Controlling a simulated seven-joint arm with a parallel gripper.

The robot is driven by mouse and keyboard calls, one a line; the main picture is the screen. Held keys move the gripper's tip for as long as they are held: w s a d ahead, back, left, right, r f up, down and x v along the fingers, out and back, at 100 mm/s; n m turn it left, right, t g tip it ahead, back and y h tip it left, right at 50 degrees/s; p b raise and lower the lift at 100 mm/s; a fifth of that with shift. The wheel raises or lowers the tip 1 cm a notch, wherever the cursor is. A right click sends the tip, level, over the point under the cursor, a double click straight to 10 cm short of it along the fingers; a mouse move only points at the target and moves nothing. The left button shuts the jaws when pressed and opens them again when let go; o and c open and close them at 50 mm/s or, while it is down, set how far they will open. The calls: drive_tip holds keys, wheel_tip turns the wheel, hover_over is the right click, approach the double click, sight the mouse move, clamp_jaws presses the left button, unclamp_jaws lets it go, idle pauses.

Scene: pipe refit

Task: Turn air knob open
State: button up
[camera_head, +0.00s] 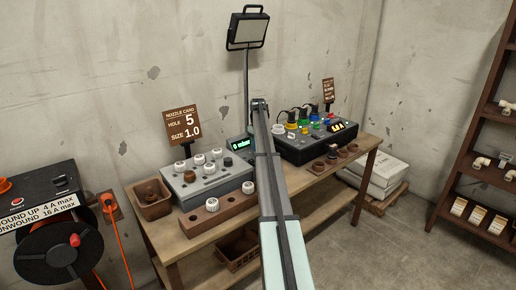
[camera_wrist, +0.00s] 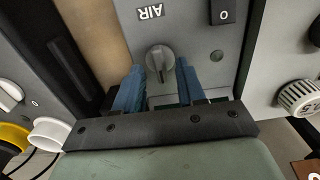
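The air knob (camera_wrist: 160,58) is a round grey knob with a raised bar, on a grey panel under an upside-down AIR label (camera_wrist: 150,12) in the wrist view. The bar runs roughly up and down in that picture. My gripper (camera_wrist: 160,85) has its two blue fingers apart, one at each side of the knob, with gaps visible; I cannot tell their height over the panel. In the head view my arm reaches across the bench and its end (camera_head: 260,104) hides the knob and most of its panel.
A black switch marked O (camera_wrist: 222,12) sits right of the knob. The grey box with white caps (camera_head: 205,178) stands left of my arm, the dark box with coloured plugs (camera_head: 312,140) right. A lamp (camera_head: 248,28) stands behind on the wooden bench (camera_head: 190,243).

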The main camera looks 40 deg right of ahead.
drive_tip(key=shift+f, duration=0.7)
clamp_jaws()
